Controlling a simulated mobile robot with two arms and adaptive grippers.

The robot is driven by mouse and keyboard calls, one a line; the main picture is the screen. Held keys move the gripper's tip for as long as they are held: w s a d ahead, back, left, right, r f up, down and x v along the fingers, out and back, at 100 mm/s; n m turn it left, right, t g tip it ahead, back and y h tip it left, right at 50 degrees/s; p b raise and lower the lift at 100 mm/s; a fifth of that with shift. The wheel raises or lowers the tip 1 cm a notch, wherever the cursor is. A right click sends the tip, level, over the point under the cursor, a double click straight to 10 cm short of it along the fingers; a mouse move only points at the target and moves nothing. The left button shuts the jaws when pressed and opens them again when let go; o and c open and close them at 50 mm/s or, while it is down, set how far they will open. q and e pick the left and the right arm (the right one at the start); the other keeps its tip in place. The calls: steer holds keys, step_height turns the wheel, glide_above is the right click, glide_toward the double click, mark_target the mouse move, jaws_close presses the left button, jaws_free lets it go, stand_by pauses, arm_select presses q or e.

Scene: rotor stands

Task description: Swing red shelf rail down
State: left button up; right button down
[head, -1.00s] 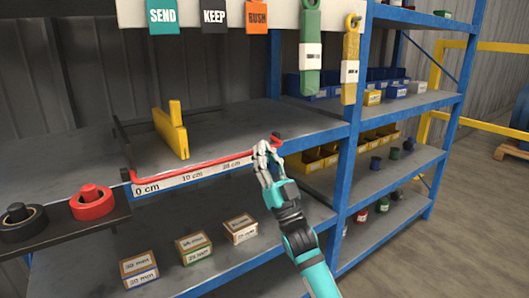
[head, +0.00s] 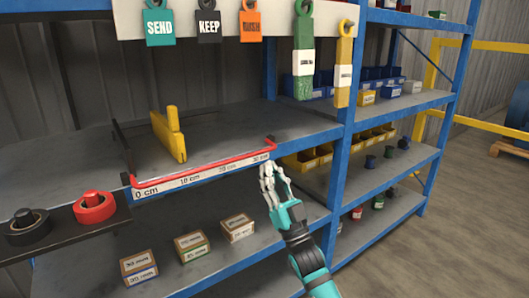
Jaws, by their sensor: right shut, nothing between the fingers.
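The red shelf rail (head: 205,168) runs low along the front edge of the middle shelf, just above the white ruler strip. Its left end meets a black side arm (head: 123,150), and its right end bends back at a dark pivot near the blue post. My right gripper (head: 268,168), teal with pale fingers, is shut and empty. Its fingertips are just below and in front of the rail's right end; I cannot tell if they touch. My left gripper is not in view.
A yellow block-like stand (head: 172,136) is on the middle shelf behind the rail. Several small boxes (head: 190,246) sit on the shelf below. A black ledge (head: 70,232) with red and black round pieces juts out at left. Tags hang above.

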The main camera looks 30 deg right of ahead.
steer(key=v, duration=0.3)
stand_by(0.5)
